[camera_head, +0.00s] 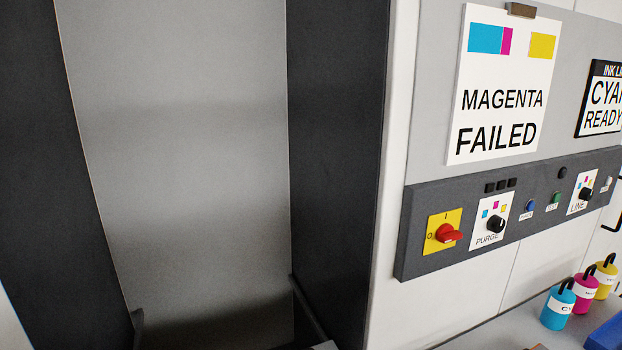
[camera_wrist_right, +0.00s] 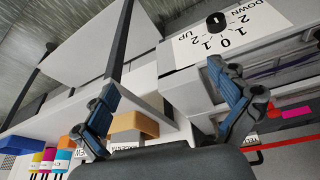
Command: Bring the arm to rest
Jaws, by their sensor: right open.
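My right gripper (camera_wrist_right: 168,80) shows in the right wrist view. Its two blue-grey fingers are spread wide apart, with nothing held between them. A white dial plate with a black knob (camera_wrist_right: 216,22), marked DOWN and UP, lies beyond the fingers at the upper right. No gripper can be made out in the head view. My left gripper is in neither view.
In the head view a dark control panel (camera_head: 412,244) carries a red switch (camera_head: 449,233) and knobs. A sign (camera_head: 505,85) reads MAGENTA FAILED. Cyan (camera_head: 558,308), magenta (camera_head: 586,293) and yellow (camera_head: 605,277) bottles stand on a grey ledge beside a blue tray (camera_head: 606,336).

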